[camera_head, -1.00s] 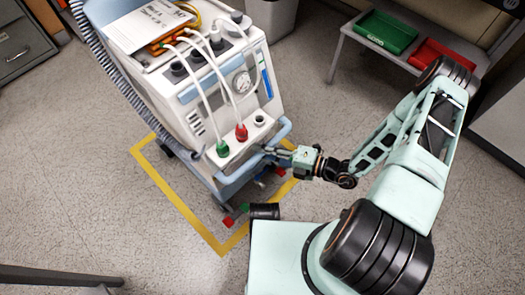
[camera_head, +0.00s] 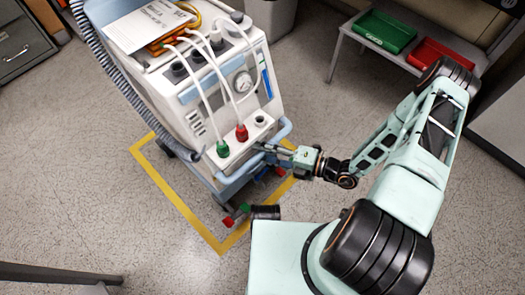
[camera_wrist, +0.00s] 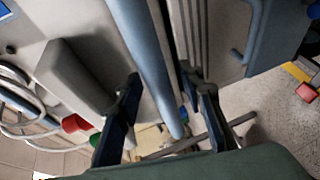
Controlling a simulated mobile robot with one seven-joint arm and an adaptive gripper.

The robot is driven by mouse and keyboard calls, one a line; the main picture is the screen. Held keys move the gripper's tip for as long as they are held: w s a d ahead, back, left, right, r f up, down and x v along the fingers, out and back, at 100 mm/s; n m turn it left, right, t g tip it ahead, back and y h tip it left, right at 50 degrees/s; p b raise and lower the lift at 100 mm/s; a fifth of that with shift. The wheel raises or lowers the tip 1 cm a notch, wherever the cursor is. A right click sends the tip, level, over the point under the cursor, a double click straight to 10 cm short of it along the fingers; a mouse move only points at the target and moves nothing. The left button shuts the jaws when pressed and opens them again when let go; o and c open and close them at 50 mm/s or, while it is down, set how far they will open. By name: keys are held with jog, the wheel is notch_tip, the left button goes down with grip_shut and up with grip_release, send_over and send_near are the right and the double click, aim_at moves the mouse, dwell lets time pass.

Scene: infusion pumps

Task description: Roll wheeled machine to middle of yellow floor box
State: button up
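The wheeled machine (camera_head: 185,110) is a tall white and pale-blue unit with tubes and a gauge. It stands upright over the back part of the yellow floor box (camera_head: 184,208), whose left and front lines show; the machine hides much of the rest. My gripper (camera_head: 266,148) is at the blue front handle (camera_head: 284,131), on the machine's right side. In the wrist view, the two dark fingers of my gripper (camera_wrist: 163,80) are apart, with a blue bar (camera_wrist: 152,50) running between them. A gap shows beside the bar, and I see no firm clamp on it.
A bench with a green tray (camera_head: 386,31) and a red tray (camera_head: 440,60) stands at back right. A grey cabinet (camera_head: 22,45) is at back left and a bin (camera_head: 272,17) behind the machine. Floor left of the box is clear.

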jog(key=v, duration=1.2)
dwell(0.3)
